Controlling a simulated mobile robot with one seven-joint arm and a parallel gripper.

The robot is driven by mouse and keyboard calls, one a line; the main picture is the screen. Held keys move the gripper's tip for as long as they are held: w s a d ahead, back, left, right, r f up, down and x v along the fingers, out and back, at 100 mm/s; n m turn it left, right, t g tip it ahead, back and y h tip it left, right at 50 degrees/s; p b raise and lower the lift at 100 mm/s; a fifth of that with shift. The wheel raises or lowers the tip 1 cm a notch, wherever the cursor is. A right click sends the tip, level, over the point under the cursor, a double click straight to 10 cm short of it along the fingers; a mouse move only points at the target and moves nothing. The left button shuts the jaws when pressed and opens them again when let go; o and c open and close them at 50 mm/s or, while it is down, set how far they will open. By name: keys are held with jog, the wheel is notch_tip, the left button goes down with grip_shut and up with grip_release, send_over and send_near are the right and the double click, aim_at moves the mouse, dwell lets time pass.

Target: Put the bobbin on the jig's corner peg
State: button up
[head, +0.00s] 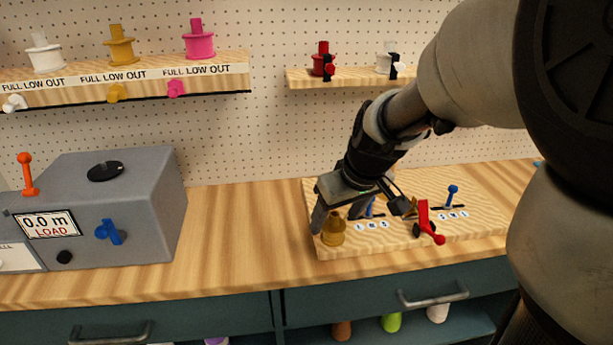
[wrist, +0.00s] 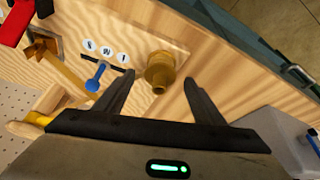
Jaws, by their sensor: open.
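A gold-brown bobbin (head: 333,233) stands upright at the front-left corner of the jig, a pale wooden board (head: 390,240). It also shows in the wrist view (wrist: 160,72) near the board's edge. Its base meets the board; no bare corner peg shows, and any peg inside it is hidden. My gripper (head: 338,214) is open just above and behind the bobbin. In the wrist view the fingertips of my gripper (wrist: 159,78) lie on either side of the bobbin, with visible gaps.
A blue lever (wrist: 97,76) and a red clamp (head: 427,222) stand on the board near my gripper. A grey machine (head: 125,205) is at left, with clear bench between. Bobbin shelves (head: 125,80) hang behind.

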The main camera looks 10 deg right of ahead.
jog(key=p+v, duration=0.2)
jog(key=v, duration=0.8)
jog(key=s+a+r+m+t+h, duration=0.1)
jog(key=s+m, duration=0.2)
jog(key=s, duration=1.1)
jog(key=shift+a+r+m, duration=0.15)
jog(key=shift+a+m, duration=0.1)
jog(key=shift+m, duration=0.05)
